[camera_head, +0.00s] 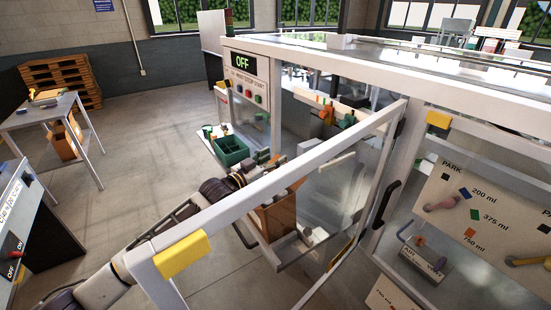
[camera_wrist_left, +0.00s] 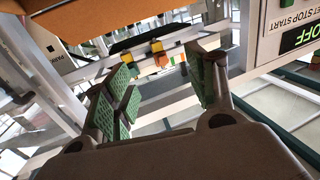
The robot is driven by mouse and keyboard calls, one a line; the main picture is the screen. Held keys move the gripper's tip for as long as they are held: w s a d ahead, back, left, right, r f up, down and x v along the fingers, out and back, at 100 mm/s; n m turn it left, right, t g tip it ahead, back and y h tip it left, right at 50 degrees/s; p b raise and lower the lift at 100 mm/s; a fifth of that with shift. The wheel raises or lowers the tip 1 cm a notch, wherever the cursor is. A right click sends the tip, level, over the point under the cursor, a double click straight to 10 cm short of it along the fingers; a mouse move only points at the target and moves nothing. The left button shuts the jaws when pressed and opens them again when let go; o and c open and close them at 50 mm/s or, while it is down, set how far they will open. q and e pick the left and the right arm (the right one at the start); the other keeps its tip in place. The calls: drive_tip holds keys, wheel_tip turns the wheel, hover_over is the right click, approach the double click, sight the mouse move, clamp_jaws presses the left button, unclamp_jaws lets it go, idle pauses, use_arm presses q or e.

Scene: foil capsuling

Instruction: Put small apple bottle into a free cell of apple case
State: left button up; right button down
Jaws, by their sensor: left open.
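My left gripper (camera_head: 267,159) is at the end of the arm that comes in from the lower left, beside the machine's open front. In the left wrist view my left gripper (camera_wrist_left: 165,88) is open, its green pads wide apart with nothing between them. A green divided crate (camera_head: 232,150) stands just left of the gripper on a small stand; I cannot tell whether it is the apple case. A brown box (camera_head: 279,216) sits below the gripper, partly behind the door frame. I cannot make out the small apple bottle for certain. My right gripper is not in view.
A pale door frame (camera_head: 290,168) with a clear panel crosses in front of my left arm. The machine's control panel (camera_head: 247,82) reads OFF. A side table (camera_head: 45,112) and stacked pallets (camera_head: 62,80) stand at the left. The floor between is clear.

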use_arm(q)
drive_tip(key=shift+v, duration=4.95)
drive_tip(key=shift+r, duration=0.15)
